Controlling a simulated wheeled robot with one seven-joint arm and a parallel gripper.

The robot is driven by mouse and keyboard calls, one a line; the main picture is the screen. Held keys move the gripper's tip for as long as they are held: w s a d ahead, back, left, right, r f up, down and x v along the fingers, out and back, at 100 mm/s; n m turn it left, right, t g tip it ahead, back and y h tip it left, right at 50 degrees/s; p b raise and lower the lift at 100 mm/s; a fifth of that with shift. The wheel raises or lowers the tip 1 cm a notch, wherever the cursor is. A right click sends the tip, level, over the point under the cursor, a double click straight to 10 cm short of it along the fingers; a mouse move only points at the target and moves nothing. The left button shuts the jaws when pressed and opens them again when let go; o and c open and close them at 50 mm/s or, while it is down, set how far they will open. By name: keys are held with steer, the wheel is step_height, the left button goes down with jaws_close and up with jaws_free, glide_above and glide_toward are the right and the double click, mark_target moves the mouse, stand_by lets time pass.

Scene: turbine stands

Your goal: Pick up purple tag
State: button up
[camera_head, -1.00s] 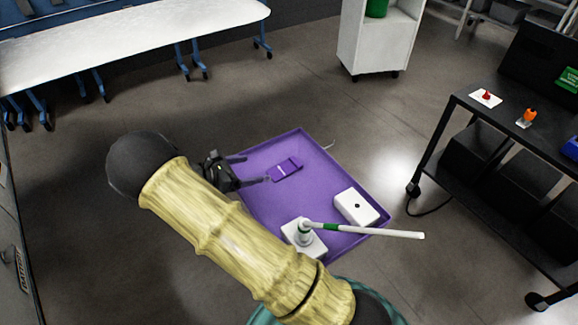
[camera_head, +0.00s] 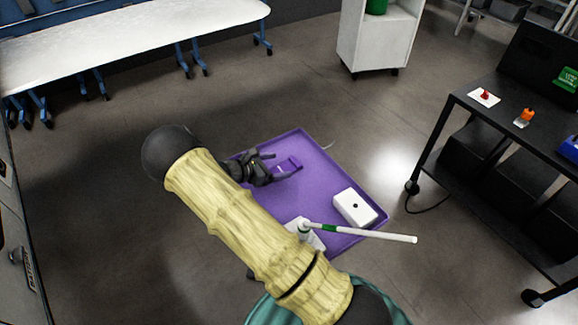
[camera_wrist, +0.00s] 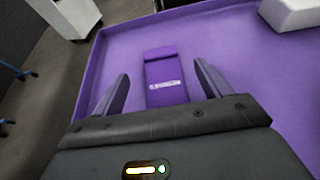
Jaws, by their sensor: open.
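The purple tag (camera_head: 287,167) lies flat on the purple tray (camera_head: 334,178), near its far left part. In the wrist view the tag (camera_wrist: 165,78) lies between the two fingers of my gripper (camera_wrist: 160,88), with a pale label strip across it. A gap shows on each side of the tag, and its near end is close to the gripper's body. In the head view my gripper (camera_head: 271,168) is at the tag's left end, and its fingers partly cover the tag. The gripper is open and empty.
A white box (camera_head: 354,207) sits at the tray's right side. A white base with a green-banded white rod (camera_head: 360,232) stands at the near edge, the rod reaching past the tray. A black cart (camera_head: 450,140) is at right. The tray's raised rim surrounds the tag's area.

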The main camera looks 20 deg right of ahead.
mark_target(293, 163)
steer(key=p+x, duration=0.2)
steer(key=x, duration=0.3)
steer(key=shift+f, duration=0.1)
stand_by(0.3)
steer(key=c, duration=1.5)
step_height(293, 163, up, 18)
steer(key=shift+r+b, duration=0.1)
steer(key=shift+b, duration=1.1)
